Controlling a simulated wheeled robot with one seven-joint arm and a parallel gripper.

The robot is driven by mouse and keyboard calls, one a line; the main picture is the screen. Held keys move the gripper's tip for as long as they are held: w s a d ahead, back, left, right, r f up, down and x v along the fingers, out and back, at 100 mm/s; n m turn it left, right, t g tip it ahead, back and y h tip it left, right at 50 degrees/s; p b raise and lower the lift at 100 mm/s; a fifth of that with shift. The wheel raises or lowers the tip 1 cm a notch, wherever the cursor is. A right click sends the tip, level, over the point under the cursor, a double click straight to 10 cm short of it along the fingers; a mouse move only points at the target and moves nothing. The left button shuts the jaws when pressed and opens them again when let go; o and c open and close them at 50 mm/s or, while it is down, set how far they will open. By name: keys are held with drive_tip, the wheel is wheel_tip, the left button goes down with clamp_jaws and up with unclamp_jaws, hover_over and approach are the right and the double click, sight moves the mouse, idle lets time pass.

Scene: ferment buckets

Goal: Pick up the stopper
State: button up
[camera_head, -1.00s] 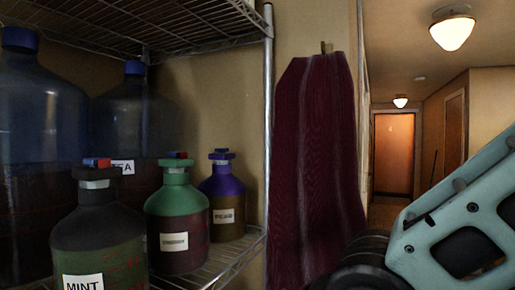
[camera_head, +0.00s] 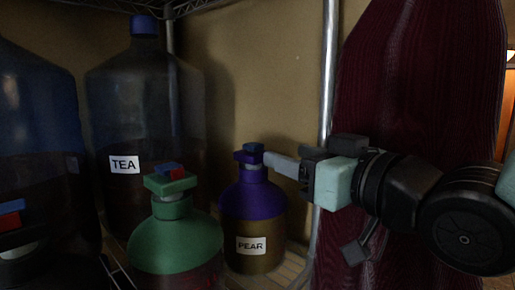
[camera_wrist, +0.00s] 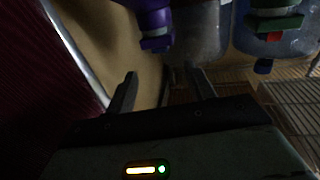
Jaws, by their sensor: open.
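The pear bottle (camera_head: 255,200) has a purple shoulder and a purple and dark blue stopper (camera_head: 249,154) on its neck. A green bottle (camera_head: 175,242) to its left has a green stopper (camera_head: 171,184) with a small red and blue piece on top. My gripper (camera_head: 272,160) reaches in from the right, its fingertip end beside the pear bottle's stopper; the head view does not show whether they touch. In the wrist view my gripper (camera_wrist: 163,82) is open and empty, its two fingers apart. There the purple stopper (camera_wrist: 156,42) appears above and beyond the fingertips, not between them.
A large jug labelled TEA (camera_head: 146,100) stands behind, another large jug (camera_head: 35,130) at left. A dark bottle with a red and blue top (camera_head: 10,215) is at the lower left edge. A shelf post (camera_head: 329,75) and maroon cloth (camera_head: 420,70) stand close to my arm.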

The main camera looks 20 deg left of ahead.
sight(251, 143)
drive_tip(key=p+x, duration=0.2)
drive_tip(key=x, duration=0.4)
drive_tip(key=shift+w+a+p, duration=0.1)
drive_tip(key=shift+a+p, duration=0.1)
drive_tip(key=shift+p, duration=0.15)
drive_tip(key=p+x, duration=0.3)
drive_tip(key=x, duration=0.1)
drive_tip(key=shift+w+a+r, duration=0.15)
drive_tip(key=shift+a, duration=0.2)
drive_tip(key=shift+w+a, duration=0.35)
drive_tip(key=shift+a, duration=0.1)
drive_tip(key=c, duration=1.1)
